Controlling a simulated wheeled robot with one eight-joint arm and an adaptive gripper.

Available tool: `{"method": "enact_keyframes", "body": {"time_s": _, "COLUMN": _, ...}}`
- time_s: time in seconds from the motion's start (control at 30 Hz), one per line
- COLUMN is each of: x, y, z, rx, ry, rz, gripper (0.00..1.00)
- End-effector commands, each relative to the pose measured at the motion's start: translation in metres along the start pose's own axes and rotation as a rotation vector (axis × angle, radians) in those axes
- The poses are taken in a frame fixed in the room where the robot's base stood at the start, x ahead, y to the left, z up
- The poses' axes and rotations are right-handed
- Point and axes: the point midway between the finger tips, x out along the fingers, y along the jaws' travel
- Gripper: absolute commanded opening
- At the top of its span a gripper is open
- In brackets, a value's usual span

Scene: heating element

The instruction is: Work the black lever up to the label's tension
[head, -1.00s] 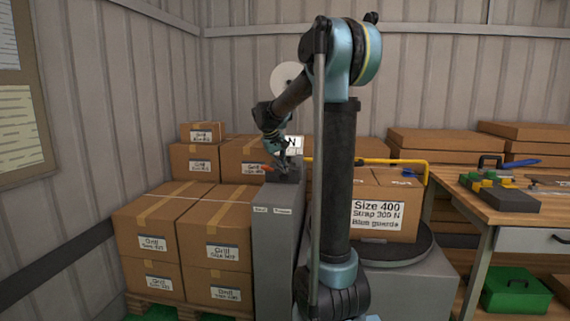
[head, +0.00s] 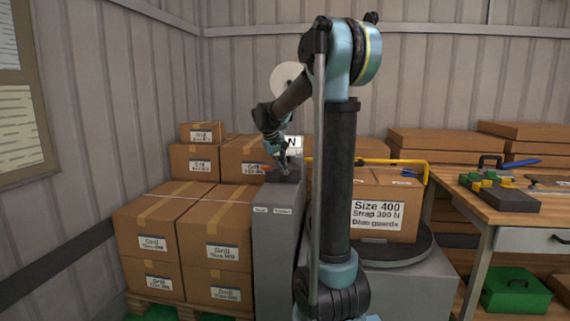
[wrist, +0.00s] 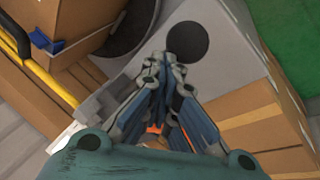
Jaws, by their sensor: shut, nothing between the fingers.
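The label on the brown box (head: 356,190) reads Size 400, Strap 300 N, Blue guards. The grey strapping unit (head: 276,240) stands left of that box. My gripper (head: 285,172) is shut and empty, pointing down at the unit's top. In the wrist view my gripper (wrist: 167,60) has its fingertips together beside a round black disc (wrist: 187,42) on a pale surface. I cannot tell whether the disc is part of the lever. No black lever shows clearly. A white readout (head: 293,143) shows an N; my arm hides the rest.
An orange part (head: 269,168) sits at the unit's top, close to my gripper. A yellow bar (head: 390,161) runs across the labelled box, with a blue guard (wrist: 42,40) in the wrist view. Stacked cartons (head: 152,220) stand left; a workbench (head: 500,210) stands right.

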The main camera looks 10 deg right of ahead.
Motion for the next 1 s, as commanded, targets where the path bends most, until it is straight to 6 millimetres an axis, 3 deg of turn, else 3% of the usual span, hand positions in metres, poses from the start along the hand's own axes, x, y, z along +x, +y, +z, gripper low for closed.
{"method": "enact_keyframes", "body": {"time_s": 1.0, "x": -0.032, "y": 0.023, "z": -0.024, "rx": 0.0, "ry": 0.0, "rz": 0.0, "gripper": 0.0}}
